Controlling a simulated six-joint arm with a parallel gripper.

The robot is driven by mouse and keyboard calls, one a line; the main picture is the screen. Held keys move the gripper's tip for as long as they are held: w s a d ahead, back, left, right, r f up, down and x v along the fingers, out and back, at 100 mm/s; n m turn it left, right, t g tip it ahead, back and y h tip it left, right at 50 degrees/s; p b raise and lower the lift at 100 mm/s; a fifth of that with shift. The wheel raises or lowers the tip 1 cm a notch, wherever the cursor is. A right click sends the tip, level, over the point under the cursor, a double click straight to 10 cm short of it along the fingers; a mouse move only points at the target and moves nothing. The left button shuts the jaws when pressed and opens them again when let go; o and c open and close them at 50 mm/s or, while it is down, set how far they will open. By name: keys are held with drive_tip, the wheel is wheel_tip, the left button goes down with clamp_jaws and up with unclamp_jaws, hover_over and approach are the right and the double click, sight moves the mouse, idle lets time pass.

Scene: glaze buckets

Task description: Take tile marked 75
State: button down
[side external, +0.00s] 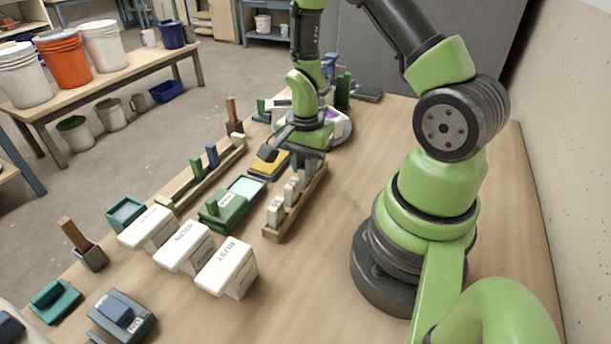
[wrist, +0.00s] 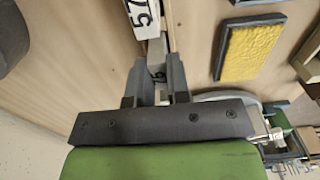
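A narrow wooden rack (side external: 300,207) holds a row of small pale tiles on the table. The nearest tile (side external: 276,211), a middle tile (side external: 291,190) and one farther back stand upright in it; their marks are too small to read in the side view. In the wrist view, a white tile marked 75 (wrist: 144,17) lies at the top, just beyond my fingertips. My gripper (side external: 309,165) points down at the far end of the rack. In the wrist view, a pale piece shows between its fingers (wrist: 157,62); whether they grip it is unclear.
White labelled blocks (side external: 228,268), a green box (side external: 224,208) and a wooden rail (side external: 205,175) stand left of the rack. A yellow sponge-like pad (wrist: 250,50) lies beside it. Table to the rack's right is clear up to my base.

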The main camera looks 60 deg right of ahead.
drive_tip(key=shift+r, duration=3.75)
